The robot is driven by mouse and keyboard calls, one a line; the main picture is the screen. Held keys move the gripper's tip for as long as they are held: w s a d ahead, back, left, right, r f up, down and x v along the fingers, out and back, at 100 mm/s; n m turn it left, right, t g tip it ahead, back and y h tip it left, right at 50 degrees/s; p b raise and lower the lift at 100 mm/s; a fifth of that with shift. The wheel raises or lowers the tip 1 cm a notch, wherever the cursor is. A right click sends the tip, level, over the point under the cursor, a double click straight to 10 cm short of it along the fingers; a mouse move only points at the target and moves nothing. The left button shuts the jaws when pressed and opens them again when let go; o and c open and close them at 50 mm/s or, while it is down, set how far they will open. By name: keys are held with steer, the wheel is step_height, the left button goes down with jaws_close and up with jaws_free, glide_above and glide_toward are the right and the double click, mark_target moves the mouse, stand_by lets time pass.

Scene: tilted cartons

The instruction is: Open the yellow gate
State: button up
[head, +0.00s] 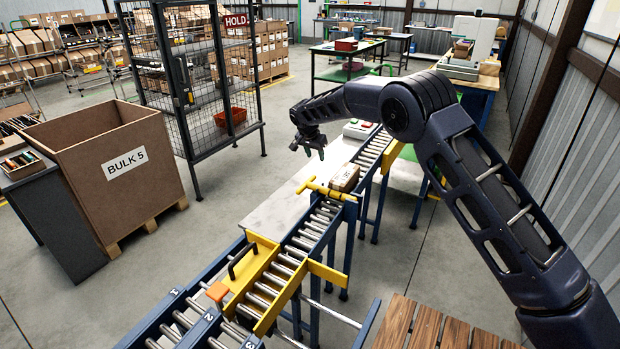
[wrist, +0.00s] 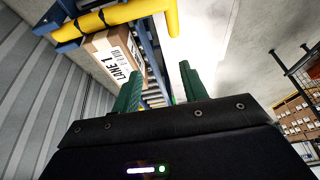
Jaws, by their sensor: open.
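A yellow gate bar (head: 330,191) with a short crosspiece at its left end lies across the roller conveyor, in front of a brown carton (head: 344,178). In the wrist view the yellow bar (wrist: 120,14) runs along the top left, and its end piece (wrist: 172,14) points downward. The carton (wrist: 117,58) there carries a "LANE 1" label and sits close against the bar.
A yellow frame section (head: 262,300) with a black handle (head: 241,261) spans the nearer rollers. A pale flat plate (head: 285,205) lies left of the conveyor. A BULK 5 bin (head: 100,165) and a mesh cage (head: 215,90) stand left, with open floor between.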

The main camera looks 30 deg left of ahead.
mark_target(311, 178)
steer(key=a+f, duration=0.1)
steer(key=f, duration=0.3)
steer(key=w+a+f, duration=0.1)
steer(key=f, duration=0.3)
steer(key=a+f, duration=0.1)
steer(key=f, duration=0.3)
steer(key=shift+w+f, duration=0.35)
steer(key=shift+f, duration=0.05)
jaws_close()
